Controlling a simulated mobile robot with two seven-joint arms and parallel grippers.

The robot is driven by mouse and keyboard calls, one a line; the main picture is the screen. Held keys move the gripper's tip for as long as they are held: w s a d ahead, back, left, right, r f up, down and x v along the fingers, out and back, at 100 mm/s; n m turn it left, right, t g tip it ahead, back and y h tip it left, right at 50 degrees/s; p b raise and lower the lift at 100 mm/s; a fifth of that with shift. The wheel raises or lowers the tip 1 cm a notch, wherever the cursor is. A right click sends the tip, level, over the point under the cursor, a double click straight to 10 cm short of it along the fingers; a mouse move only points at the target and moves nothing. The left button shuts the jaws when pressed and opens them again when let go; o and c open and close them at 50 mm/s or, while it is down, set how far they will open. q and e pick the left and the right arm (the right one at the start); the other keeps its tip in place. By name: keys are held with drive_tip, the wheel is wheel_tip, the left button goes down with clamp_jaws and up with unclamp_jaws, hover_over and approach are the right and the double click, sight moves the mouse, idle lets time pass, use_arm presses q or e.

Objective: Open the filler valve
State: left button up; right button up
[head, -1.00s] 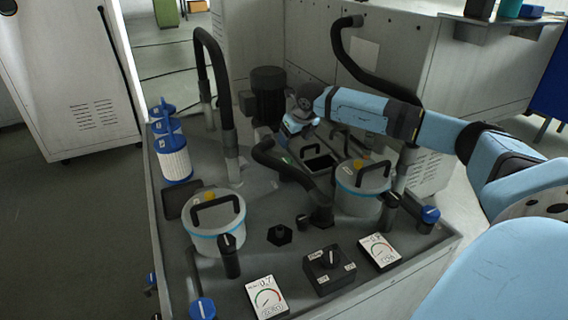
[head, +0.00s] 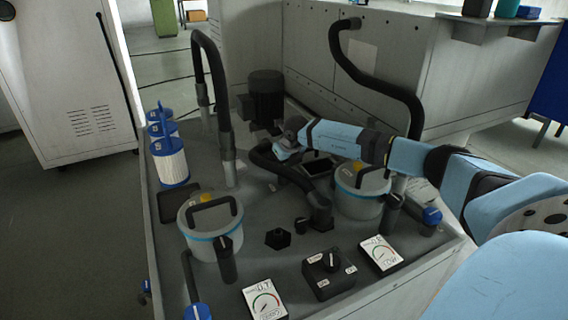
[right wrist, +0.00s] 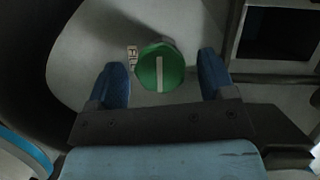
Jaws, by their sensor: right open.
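The filler valve knob (right wrist: 160,67) is a round green cap with a white stripe, seen in the right wrist view next to a small label (right wrist: 132,58) that seems to start with "FILL". The stripe runs up and down in that picture. My right gripper (right wrist: 163,76) is open, with one blue finger on each side of the knob and a visible gap to both. I cannot tell how far the fingertips are above it. In the head view my right gripper (head: 282,153) is low over the back of the deck and hides the knob. My left gripper is not in view.
A black hose (head: 285,172) curves close in front of my right gripper. A black motor (head: 266,95) stands behind it. A lidded pot (head: 362,183) is to the right, another (head: 212,222) at the front left. White-and-blue filters (head: 170,163) stand at the left edge.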

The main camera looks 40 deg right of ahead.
drive_tip(key=c, duration=0.9)
